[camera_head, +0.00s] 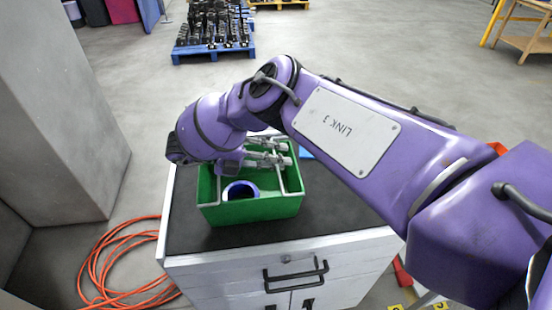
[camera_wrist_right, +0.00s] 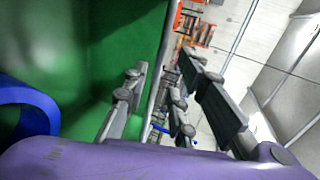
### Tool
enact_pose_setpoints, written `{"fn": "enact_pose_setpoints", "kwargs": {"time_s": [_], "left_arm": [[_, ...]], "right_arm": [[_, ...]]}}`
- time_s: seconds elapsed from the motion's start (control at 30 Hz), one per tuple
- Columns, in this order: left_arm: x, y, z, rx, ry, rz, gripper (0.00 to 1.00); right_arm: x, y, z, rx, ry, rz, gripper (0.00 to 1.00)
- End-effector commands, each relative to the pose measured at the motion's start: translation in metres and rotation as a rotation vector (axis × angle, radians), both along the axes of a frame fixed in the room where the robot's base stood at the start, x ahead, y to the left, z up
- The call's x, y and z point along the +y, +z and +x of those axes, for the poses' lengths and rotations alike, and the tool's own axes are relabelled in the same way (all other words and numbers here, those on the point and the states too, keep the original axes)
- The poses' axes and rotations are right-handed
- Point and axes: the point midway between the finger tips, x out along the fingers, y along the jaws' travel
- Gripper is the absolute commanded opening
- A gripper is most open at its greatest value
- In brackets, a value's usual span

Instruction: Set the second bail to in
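A green crate (camera_head: 250,212) stands on the dark top of a cabinet. Thin grey metal bail rods show at it: one by the left end (camera_head: 218,187) and one by the right end (camera_head: 282,183). Which rod is the second bail, I cannot tell. My right gripper (camera_head: 270,153) is over the far right part of the crate, its two fingers apart. In the right wrist view, the gripper (camera_wrist_right: 172,105) is open, with a grey rod (camera_wrist_right: 160,72) along the crate's green wall running between its fingers. Contact with the rod cannot be told. My left gripper is out of view.
A blue ring-shaped part (camera_head: 240,190) lies in the crate. The cabinet (camera_head: 280,262) has dark handles in front. An orange cable (camera_head: 112,265) coils on the floor at left, beside a grey pillar (camera_head: 65,120). A blue pallet (camera_head: 213,50) with dark parts stands far back.

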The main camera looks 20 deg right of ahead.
Motion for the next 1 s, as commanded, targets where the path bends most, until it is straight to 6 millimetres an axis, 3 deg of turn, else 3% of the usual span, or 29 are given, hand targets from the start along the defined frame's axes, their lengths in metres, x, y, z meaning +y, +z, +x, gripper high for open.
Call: {"fn": "enact_pose_setpoints", "kwargs": {"time_s": [0.27,0.7,1.0], "left_arm": [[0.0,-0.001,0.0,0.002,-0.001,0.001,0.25],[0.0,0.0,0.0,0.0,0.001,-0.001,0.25],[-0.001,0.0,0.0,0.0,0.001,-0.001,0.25]], "right_arm": [[0.01,0.004,0.003,-0.002,0.002,0.0,0.25],[0.088,0.03,0.021,-0.005,0.003,-0.002,0.25],[0.105,0.036,0.024,-0.001,-0.002,-0.004,0.25]]}}
